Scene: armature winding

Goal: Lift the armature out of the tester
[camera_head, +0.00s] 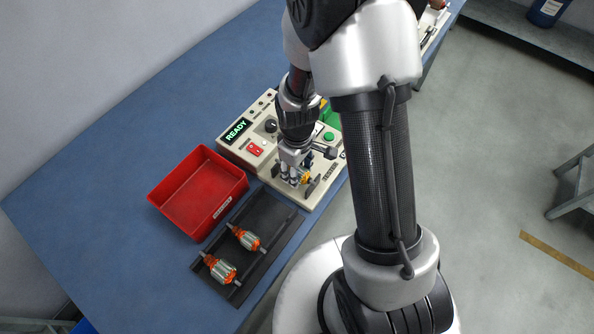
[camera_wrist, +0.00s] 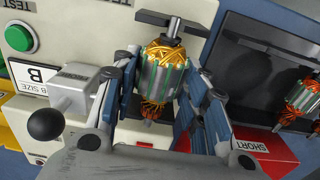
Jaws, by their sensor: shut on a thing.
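The tester (camera_head: 262,128) is a beige box with a lit READY display, standing on the blue table. It also fills much of the left of the wrist view (camera_wrist: 75,50). The armature (camera_wrist: 163,75), with a grey-green core and orange copper windings, is between the fingers of my gripper (camera_wrist: 165,95), which is shut on it. In the head view my gripper (camera_head: 296,172) is over the front part of the tester and mostly hides the armature. A dark T-shaped piece (camera_wrist: 172,24) is by the armature's far end. I cannot tell whether the armature is clear of its seat.
A red bin (camera_head: 200,192) is left of the tester. A black tray (camera_head: 262,225) with two armatures (camera_head: 247,239) (camera_head: 218,269) lies in front. A lever with a black ball knob (camera_wrist: 45,122) is close left of my gripper. Blue table at the left is clear.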

